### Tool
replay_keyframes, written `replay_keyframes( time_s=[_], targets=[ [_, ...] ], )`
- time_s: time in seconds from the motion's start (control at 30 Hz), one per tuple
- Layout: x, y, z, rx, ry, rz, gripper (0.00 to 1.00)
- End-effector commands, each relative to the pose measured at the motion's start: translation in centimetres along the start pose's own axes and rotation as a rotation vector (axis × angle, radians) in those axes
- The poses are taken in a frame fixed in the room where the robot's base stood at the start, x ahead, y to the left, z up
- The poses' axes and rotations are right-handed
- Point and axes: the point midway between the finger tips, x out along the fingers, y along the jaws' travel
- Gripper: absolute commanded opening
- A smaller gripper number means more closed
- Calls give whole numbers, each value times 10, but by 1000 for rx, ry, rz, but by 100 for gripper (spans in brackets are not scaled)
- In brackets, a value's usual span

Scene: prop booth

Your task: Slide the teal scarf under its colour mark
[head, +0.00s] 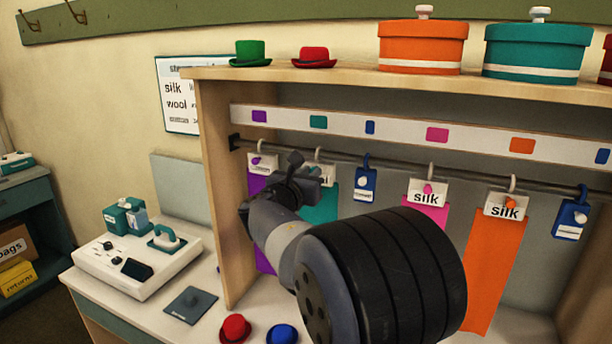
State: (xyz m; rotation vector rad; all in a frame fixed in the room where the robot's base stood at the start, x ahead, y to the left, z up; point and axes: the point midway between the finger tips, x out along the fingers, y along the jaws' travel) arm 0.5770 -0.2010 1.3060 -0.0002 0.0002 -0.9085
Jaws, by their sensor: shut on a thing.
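The teal scarf (322,205) hangs from the rail by a pale hook and a white tag (325,168). My arm covers its lower part. The teal colour mark (318,122) is on the white strip above the rail, and the scarf's hook shows roughly below it. My gripper (298,168) is at the left edge of the scarf's tag, shut on the teal scarf. The exact contact is small and partly hidden by the gripper.
The purple scarf (258,183) hangs close left of my gripper. A blue tag (365,184) hangs to the right, then the pink scarf (432,216) and orange scarf (495,270). The wooden side panel (222,190) stands at the left; hat boxes (423,47) stand on top.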

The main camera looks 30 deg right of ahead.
Motion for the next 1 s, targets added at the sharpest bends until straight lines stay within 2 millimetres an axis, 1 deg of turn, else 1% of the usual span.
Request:
replay_keyframes(
  time_s=[0.03,0.27,0.47,0.57,0.67,1.0],
  targets=[
    [0,0,1,1,-1,0,19],
    [0,0,0,0,-1,0,38],
    [0,0,0,0,0,0,38],
    [-3,1,0,0,-1,1,38],
    [-14,2,-1,1,-1,3,38],
    [-81,1,-2,2,-1,5,38]
  ],
)
